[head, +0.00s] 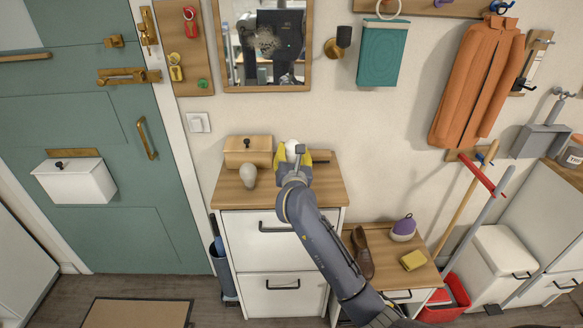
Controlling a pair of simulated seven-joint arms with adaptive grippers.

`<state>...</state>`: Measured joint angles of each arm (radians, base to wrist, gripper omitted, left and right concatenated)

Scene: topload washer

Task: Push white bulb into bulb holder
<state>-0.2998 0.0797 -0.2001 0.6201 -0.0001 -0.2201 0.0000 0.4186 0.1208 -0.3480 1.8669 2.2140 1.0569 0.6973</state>
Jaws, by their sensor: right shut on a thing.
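My right gripper (293,156) reaches over the top of the white cabinet, its yellow fingers shut on the white bulb (291,148). The bulb shows as a pale rounded shape between the fingers; its lower part is hidden by the gripper. A wall fitting with a brass base and a dark cup, which looks like the bulb holder (343,37), is mounted right of the mirror, above and right of the gripper. The holder and the gripper are well apart. A second, greyish bulb (248,177) stands on the cabinet top left of the gripper. My left gripper is not in view.
The cabinet top (325,190) also bears a wooden box (247,152) at the back left and a dark-handled item (320,155) behind the gripper. A mirror (265,45) and a hanging teal book-like item (382,52) flank the holder. Bare wall lies below the holder.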

